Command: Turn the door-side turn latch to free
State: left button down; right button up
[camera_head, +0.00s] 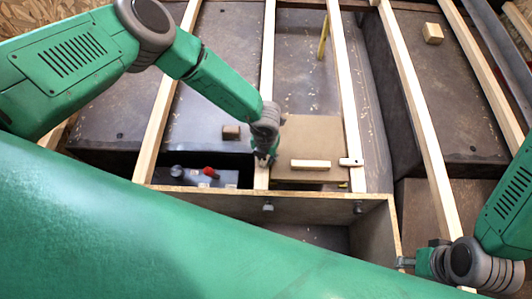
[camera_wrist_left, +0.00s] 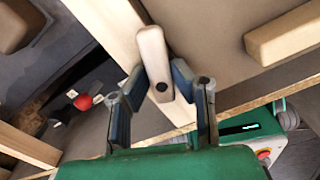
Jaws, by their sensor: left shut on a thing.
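A pale turn latch (camera_wrist_left: 153,55) with a dark pivot sits on a light wooden batten, between the fingers of my left gripper (camera_wrist_left: 160,100). The fingers are shut on its sides near the pivot. Its far end lies by the batten edge beside the brown door panel (camera_wrist_left: 210,35); I cannot tell if it overlaps the panel. In the head view my left gripper (camera_head: 263,160) hides this latch. A second pale latch (camera_head: 350,162) lies crosswise at the panel's right side. My right gripper (camera_head: 405,262) is far right; its fingers are unclear.
A wooden handle block (camera_head: 310,165) is fixed on the panel (camera_head: 312,130). Left of the batten is an open bay with a grey box and red knob (camera_head: 210,172). A plywood box edge (camera_head: 300,194) runs in front. A loose wood block (camera_head: 433,33) lies far right.

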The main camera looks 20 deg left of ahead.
pick_arm(q)
jog(key=shift+w+a+r+n+p, duration=0.15)
jog(key=shift+n+p, duration=0.15)
jog(key=shift+n, duration=0.35)
jog(key=shift+w+d+n+p, duration=0.15)
jog(key=shift+n+p, duration=0.15)
jog(key=shift+n, duration=0.4)
jog(key=shift+w+a+r+n+p, duration=0.15)
jog(key=shift+n+p, duration=0.15)
jog(key=shift+n, duration=0.35)
jog(key=shift+f, duration=0.1)
jog(key=c, duration=1.4)
grip_release()
jog(key=shift+s+f, duration=0.1)
jog(key=shift+s, duration=0.05)
notch_tip(320, 180, up, 12)
